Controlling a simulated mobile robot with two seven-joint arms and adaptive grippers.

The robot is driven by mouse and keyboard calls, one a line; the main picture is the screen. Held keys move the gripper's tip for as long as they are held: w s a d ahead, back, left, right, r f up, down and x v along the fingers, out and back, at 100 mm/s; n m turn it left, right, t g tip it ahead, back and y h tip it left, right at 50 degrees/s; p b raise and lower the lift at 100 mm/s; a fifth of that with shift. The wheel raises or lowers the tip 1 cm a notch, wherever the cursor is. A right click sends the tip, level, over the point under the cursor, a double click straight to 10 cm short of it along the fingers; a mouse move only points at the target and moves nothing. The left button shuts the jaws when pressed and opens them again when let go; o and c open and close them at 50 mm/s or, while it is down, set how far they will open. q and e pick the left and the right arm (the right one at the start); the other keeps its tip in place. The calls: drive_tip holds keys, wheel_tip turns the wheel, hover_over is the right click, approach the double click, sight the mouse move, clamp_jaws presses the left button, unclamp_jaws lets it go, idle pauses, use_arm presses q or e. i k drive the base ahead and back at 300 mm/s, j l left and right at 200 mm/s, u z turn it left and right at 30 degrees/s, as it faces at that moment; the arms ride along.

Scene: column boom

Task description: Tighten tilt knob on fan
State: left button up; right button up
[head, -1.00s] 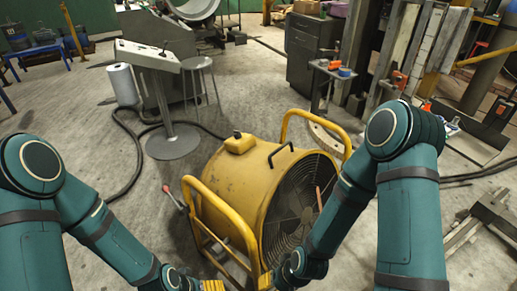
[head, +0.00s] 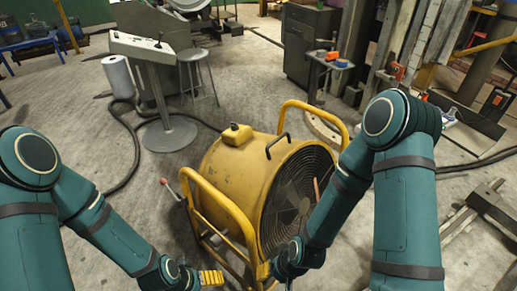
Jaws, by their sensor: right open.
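The yellow drum fan (head: 225,165) stands on the floor at the centre of the head view, in a yellow tubular frame, its dark grille facing right. A lever with a red ball end (head: 165,182) sticks out at its left side. I cannot tell whether this is the tilt knob; no other knob shows clearly. My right gripper (head: 280,271) is open, low in front of the fan's frame near its lower front corner. My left gripper (head: 212,278), with a yellow ribbed pad showing, is left of it beside the frame's foot. Its opening cannot be made out.
A control pedestal (head: 165,105) and a stool (head: 197,85) stand behind the fan at left, with a dark hose on the floor. A grey cabinet (head: 310,45) stands at the back. Metal pieces (head: 490,210) lie at right.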

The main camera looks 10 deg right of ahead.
sight(215, 240)
drive_tip(key=i+z, duration=0.15)
drive_tip(key=z, duration=0.2)
drive_tip(key=i+j+z, duration=0.1)
drive_tip(key=z, duration=0.25)
drive_tip(key=i+j+z, duration=0.15)
drive_tip(key=z, duration=0.2)
